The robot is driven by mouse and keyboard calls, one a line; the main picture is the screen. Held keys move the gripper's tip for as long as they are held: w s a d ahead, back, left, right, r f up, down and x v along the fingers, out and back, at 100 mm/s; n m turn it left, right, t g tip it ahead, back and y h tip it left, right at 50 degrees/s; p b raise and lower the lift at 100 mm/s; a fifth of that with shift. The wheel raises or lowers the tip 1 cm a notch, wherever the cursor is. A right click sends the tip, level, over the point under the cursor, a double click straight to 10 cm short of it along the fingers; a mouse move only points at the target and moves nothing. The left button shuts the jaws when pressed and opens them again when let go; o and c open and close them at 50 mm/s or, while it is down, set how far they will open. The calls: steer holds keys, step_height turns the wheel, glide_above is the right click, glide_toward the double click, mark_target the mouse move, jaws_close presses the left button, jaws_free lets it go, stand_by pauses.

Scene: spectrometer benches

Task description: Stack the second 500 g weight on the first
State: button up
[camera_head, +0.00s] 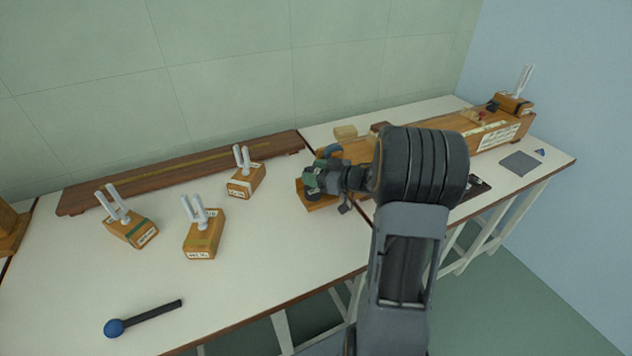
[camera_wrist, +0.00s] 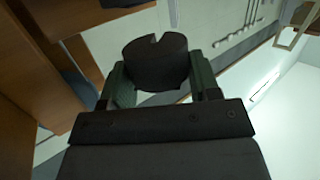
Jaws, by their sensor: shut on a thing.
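My gripper (camera_head: 318,180) is low over the near end of the long wooden bench unit, left of the seam between the tables. In the wrist view my gripper (camera_wrist: 160,78) is shut on a dark, round weight (camera_wrist: 155,60) with a slot cut in its rim, held between two green fingers. In the head view the fingers and wrist largely hide this weight. I cannot pick out the other 500 g weight in either view; my arm covers part of the bench unit. I cannot tell whether the held weight touches anything below.
Wooden blocks with white prongs (camera_head: 130,229), (camera_head: 204,236), (camera_head: 245,180) stand on the left table. A blue-headed mallet (camera_head: 114,327) lies at its front. A long brown rail (camera_head: 180,175) runs along the back. The wooden bench unit (camera_head: 505,128) extends right. The left table's front middle is clear.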

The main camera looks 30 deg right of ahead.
steer(key=shift+f+b, duration=0.3)
steer(key=shift+f, duration=1.1)
steer(key=shift+f, duration=0.15)
steer(key=o, duration=1.2)
steer(key=shift+o, duration=0.2)
steer(key=shift+s+d+r, duration=0.15)
steer(key=shift+s+r, duration=0.05)
steer(key=p+v, duration=0.1)
steer(key=v, duration=1)
steer(key=shift+s+d+p, duration=0.2)
steer(key=shift+p, duration=0.1)
